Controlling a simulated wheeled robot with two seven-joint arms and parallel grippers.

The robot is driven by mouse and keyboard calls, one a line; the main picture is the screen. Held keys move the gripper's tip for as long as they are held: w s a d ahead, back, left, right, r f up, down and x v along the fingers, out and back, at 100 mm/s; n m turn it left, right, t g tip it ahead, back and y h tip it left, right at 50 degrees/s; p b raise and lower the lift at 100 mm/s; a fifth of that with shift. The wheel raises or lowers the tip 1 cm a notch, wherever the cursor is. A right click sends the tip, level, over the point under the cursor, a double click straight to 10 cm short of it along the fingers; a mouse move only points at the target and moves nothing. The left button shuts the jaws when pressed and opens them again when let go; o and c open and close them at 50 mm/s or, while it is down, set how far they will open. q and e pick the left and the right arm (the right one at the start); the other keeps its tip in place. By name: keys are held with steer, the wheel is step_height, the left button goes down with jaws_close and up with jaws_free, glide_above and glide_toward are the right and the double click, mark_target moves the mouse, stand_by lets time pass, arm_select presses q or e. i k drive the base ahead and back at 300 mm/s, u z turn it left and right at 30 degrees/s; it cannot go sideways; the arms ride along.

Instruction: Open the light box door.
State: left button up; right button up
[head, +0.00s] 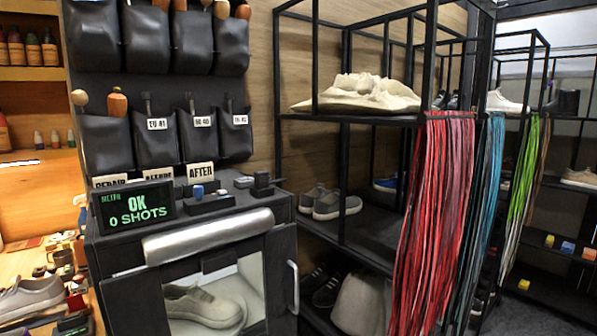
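The light box (115,272) is a dark cabinet at the lower centre-left of the head view. Its front door (284,262) has a dark frame, a clear window and a pale upright handle (293,287) on its right side. The door looks closed. A light-coloured sneaker (203,306) shows through the window against a white inside. The lower part of the door is cut off by the picture's bottom edge. A small display (134,207) on top reads "OK 0 SHOTS". Neither of my grippers is in view.
Small dark devices (209,203) and cards lie on top of the box. A black shelf rack (343,180) with shoes stands close on the right, hung with red laces (440,210). A cluttered bench with a grey sneaker (30,298) is at the left.

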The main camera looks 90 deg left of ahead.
mark_target(134, 303)
steer(key=u, duration=3.6)
steer(key=i, duration=0.5)
